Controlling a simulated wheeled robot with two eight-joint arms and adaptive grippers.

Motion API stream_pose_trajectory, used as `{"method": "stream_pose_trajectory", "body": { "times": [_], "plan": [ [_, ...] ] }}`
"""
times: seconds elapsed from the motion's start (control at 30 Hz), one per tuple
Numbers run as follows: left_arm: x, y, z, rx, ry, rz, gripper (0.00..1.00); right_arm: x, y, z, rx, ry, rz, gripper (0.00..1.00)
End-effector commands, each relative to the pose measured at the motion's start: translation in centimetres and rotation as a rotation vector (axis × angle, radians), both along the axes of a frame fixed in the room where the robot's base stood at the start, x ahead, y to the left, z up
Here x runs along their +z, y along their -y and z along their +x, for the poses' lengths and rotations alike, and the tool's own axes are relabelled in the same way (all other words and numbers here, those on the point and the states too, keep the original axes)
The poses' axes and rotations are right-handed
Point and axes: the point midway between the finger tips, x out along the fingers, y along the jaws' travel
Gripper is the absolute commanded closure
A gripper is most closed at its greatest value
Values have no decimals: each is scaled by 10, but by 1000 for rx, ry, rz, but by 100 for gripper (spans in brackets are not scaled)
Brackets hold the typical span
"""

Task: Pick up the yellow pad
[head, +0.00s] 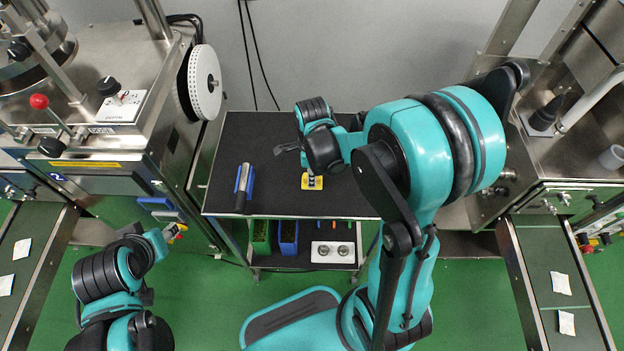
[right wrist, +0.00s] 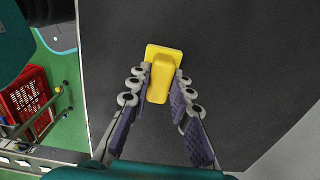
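The yellow pad (head: 309,186) lies on the black top of the cart in the middle of the head view. In the right wrist view the yellow pad (right wrist: 163,50) shows as a flat plate with a raised grip. My right gripper (head: 311,173) is over it from above. In the right wrist view the fingers of my right gripper (right wrist: 163,78) stand on both sides of the raised grip, very close to it. I cannot tell whether they press on it. My left gripper (head: 176,231) is at the lower left, away from the cart; its fingers are too small to read.
A blue holder with a grey-handled tool (head: 243,180) lies left of the pad on the cart top (head: 225,150). Green and blue bins (head: 288,236) are on the shelf below. Machines stand on both sides, with conveyors (head: 30,255) carrying teabag packets. A red crate (right wrist: 25,100) shows in the right wrist view.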

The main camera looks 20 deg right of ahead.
Motion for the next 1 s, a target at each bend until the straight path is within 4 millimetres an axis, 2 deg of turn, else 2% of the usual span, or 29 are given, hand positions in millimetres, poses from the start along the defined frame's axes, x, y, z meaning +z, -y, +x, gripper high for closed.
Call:
{"method": "stream_pose_trajectory", "body": {
  "times": [0.37, 0.57, 0.67, 1.0],
  "plan": [
    [1, 0, 0, 0, 0, 0, 60, 2, 0, -1, 0, -2, 1, 100],
    [12, 0, 0, 0, 0, 0, 60, 24, 0, -1, 0, -1, 0, 100],
    [22, 0, 0, 0, 0, 0, 60, 45, 0, -1, 0, -1, 0, 100],
    [48, 0, 0, 0, 0, 0, 60, 90, 40, -68, -6, -1, 0, 100]
  ]
}}
